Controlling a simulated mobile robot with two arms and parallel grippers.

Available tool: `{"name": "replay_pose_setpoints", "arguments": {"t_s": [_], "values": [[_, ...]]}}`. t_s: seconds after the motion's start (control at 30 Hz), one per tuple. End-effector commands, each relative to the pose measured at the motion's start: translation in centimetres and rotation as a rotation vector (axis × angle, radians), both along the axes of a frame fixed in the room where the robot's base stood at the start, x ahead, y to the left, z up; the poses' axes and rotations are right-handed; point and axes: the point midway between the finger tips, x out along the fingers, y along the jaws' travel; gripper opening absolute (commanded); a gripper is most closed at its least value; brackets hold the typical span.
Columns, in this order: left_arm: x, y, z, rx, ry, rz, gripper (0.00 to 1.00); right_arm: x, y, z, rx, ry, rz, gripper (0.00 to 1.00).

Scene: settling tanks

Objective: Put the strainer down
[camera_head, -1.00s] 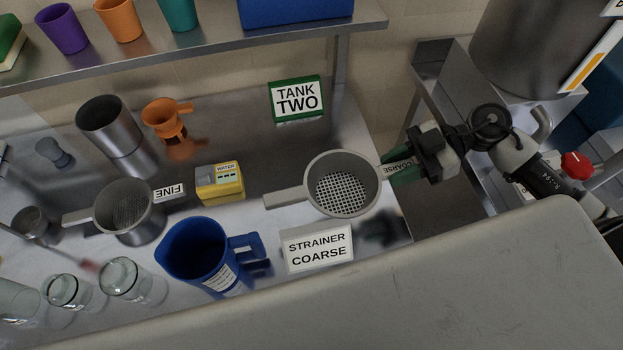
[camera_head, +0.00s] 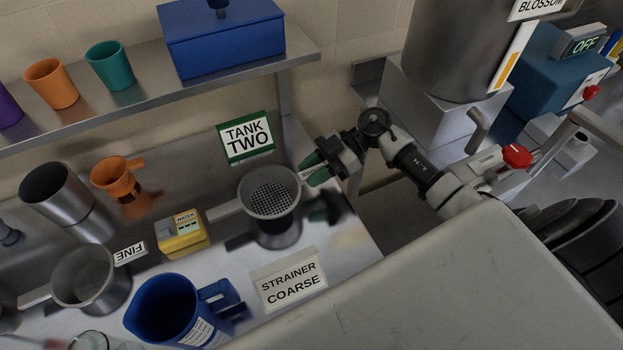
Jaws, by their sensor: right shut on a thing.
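The coarse strainer (camera_head: 269,205) is a grey round cup with a perforated bottom, a flat handle to the left and a white labelled tab on the right. My right gripper (camera_head: 316,168) is shut on that tab, at the strainer's right side. The strainer is roughly level over the steel counter, behind the STRAINER COARSE card (camera_head: 288,281). A grey shape shows right below it, likely its reflection, and I cannot tell whether it touches the counter. My left gripper is not in view.
The yellow WATER box (camera_head: 181,234) is close to the strainer's left handle. A blue jug (camera_head: 166,308) and the FINE strainer (camera_head: 85,279) stand further left. The green TANK TWO sign (camera_head: 246,137) is behind. The counter's right edge is near the gripper.

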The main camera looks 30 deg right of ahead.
Motion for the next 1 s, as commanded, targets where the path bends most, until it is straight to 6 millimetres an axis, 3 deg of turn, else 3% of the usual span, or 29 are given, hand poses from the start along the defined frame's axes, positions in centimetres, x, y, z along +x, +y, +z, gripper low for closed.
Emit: {"name": "replay_pose_setpoints", "arguments": {"t_s": [0.37, 0.73, 0.77, 0.9, 1.0], "values": [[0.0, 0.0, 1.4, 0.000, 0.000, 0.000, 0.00, 0.2, 0.1, -3.4, 0.001, 0.002, -0.001, 0.02], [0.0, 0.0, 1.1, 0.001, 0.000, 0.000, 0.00, 0.2, 0.0, -4.1, 0.000, 0.000, 0.000, 0.02], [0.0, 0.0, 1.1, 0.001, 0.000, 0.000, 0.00, 0.2, 0.0, -4.0, -0.001, 0.000, 0.000, 0.34], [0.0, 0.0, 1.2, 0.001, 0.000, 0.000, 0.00, 0.2, 0.0, -4.0, -0.001, 0.000, 0.000, 0.55], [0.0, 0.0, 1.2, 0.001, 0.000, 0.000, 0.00, 0.2, 0.0, -4.0, -0.001, 0.000, 0.000, 0.55]]}}
